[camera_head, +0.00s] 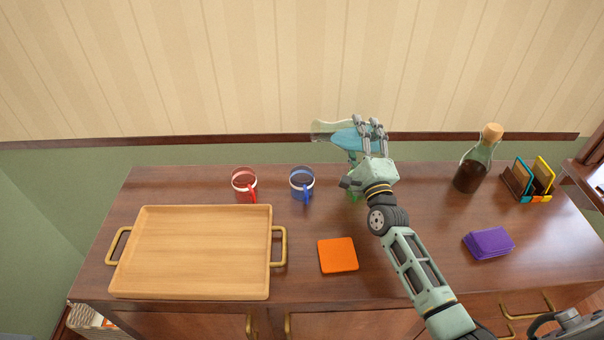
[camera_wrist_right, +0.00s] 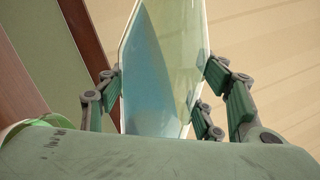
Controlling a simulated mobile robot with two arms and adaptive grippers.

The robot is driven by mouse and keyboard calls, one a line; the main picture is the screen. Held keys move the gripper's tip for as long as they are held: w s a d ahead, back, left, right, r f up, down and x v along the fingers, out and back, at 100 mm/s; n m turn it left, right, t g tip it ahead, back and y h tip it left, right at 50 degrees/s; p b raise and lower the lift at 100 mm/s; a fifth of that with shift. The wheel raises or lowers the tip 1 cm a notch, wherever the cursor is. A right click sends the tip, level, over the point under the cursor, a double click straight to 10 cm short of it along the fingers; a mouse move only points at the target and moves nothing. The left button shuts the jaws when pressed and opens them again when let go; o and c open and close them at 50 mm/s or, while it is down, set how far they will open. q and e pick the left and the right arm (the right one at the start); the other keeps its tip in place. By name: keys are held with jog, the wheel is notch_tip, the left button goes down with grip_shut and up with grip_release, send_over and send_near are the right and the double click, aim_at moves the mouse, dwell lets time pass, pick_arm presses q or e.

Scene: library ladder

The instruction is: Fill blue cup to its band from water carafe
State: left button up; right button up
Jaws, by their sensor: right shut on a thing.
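The water carafe (camera_head: 346,137) is clear glass with blue water in it. It is held in the air, tipped far over with its open end to the left, above and right of the blue cup in the head view. My right gripper (camera_head: 370,128) is shut on it; the wrist view also shows the carafe (camera_wrist_right: 160,75) between the fingers. The blue cup (camera_head: 302,186) stands upright on the cabinet top and has a white band. I see no stream of water, and the level in the cup is unclear. My left gripper is out of view.
A red cup (camera_head: 244,184) stands left of the blue one. A wooden tray (camera_head: 190,250), an orange square (camera_head: 338,255), a purple stack (camera_head: 489,243), a corked dark bottle (camera_head: 476,168) and a small rack (camera_head: 528,181) share the cabinet top (camera_head: 420,180). The wall is close behind.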

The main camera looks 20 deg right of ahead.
jog(key=shift+r, duration=0.25)
jog(key=shift+a+f+n+y+b, duration=0.25)
jog(key=shift+n+b, duration=0.15)
jog(key=shift+n, duration=0.25)
jog(key=shift+a+f+n+y+b, duration=0.15)
jog(key=shift+a+f+n+b, duration=0.15)
jog(key=shift+n, duration=0.35)
dwell(1.1)
jog(key=shift+r+n, duration=0.15)
jog(key=shift+n, duration=0.35)
dwell(1.7)
